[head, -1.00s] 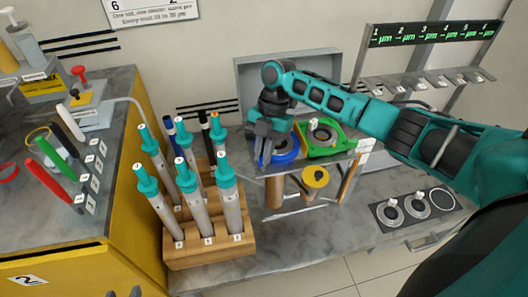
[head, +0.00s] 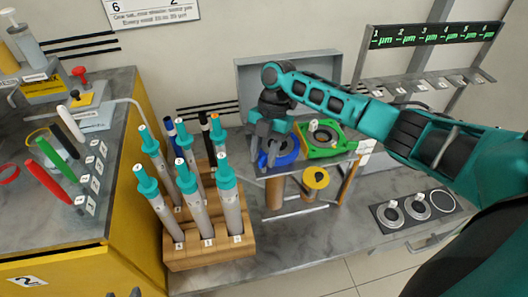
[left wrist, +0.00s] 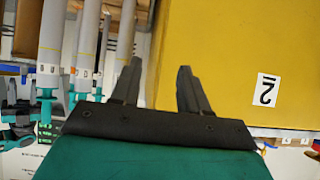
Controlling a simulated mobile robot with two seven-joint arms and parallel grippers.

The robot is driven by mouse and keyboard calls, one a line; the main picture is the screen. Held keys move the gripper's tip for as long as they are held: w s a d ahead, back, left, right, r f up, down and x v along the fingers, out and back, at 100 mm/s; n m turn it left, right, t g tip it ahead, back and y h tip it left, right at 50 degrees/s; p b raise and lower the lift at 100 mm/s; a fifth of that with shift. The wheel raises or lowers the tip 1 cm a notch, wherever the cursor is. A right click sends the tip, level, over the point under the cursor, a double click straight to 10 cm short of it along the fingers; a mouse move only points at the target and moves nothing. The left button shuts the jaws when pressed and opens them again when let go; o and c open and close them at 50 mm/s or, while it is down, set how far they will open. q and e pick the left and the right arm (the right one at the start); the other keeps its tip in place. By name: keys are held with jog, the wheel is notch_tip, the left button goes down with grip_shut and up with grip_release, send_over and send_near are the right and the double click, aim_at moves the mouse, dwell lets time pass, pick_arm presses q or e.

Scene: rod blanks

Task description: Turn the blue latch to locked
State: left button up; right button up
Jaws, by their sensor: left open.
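The blue latch (head: 286,152) is a round blue ring with a dark centre on the raised grey shelf, beside a green latch-like piece (head: 328,149). My right gripper (head: 266,150) points down at the left part of the blue latch and hides some of it. Its two dark fingers are at the latch, but whether they hold any part of it is too small to tell. My left gripper (left wrist: 157,78) shows in the left wrist view, with its fingers apart and nothing between them. It is away from the latch, near the yellow cabinet front (left wrist: 225,50).
A wooden rack (head: 208,249) with several teal-topped tubes stands left of the latch shelf. A yellow ring piece (head: 316,178) is below the shelf. Round dials (head: 416,207) lie at the right. The counter (head: 290,230) in front is mostly clear.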

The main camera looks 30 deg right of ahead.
jog(key=v, duration=1.3)
jog(key=shift+p, duration=0.4)
